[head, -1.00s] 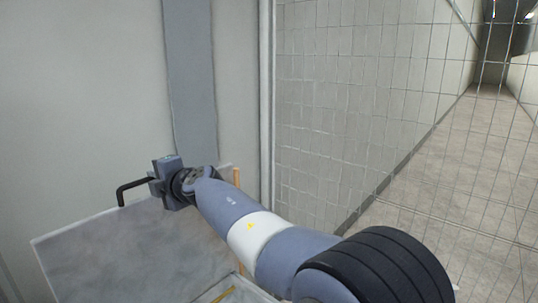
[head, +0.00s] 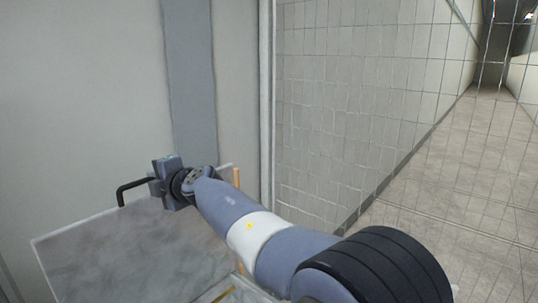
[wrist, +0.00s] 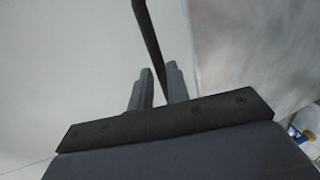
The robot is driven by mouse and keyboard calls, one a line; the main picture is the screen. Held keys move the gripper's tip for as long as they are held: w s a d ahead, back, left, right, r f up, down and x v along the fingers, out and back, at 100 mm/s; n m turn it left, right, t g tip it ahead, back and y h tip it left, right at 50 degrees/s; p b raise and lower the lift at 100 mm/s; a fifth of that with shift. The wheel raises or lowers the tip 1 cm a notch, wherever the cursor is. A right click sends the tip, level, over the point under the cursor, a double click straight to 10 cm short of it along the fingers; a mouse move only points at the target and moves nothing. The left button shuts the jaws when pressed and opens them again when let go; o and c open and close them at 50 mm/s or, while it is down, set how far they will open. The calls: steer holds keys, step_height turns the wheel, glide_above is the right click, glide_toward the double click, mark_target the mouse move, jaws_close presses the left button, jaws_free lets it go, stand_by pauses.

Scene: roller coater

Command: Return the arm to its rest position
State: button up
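My gripper (head: 154,178) is at the end of my outstretched arm, beside a black bar handle (head: 122,190) at the top edge of a grey panel (head: 120,250). In the wrist view the two fingers (wrist: 159,85) stand apart, with the dark handle bar (wrist: 149,40) running down between them. The bar lies close to the right finger, and a narrow gap shows on the left. I cannot tell whether either finger touches the bar.
A pale wall or cabinet face with a grey vertical strip (head: 191,80) stands behind my gripper. A wire mesh fence (head: 430,130) is to the right, with a tiled floor corridor (head: 480,150) beyond it. A frame edge (head: 235,285) lies below my arm.

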steer(key=x, duration=0.3)
steer(key=shift+s+d+f, duration=0.1)
steer(key=shift+s+d, duration=0.35)
steer(key=shift+d, duration=0.05)
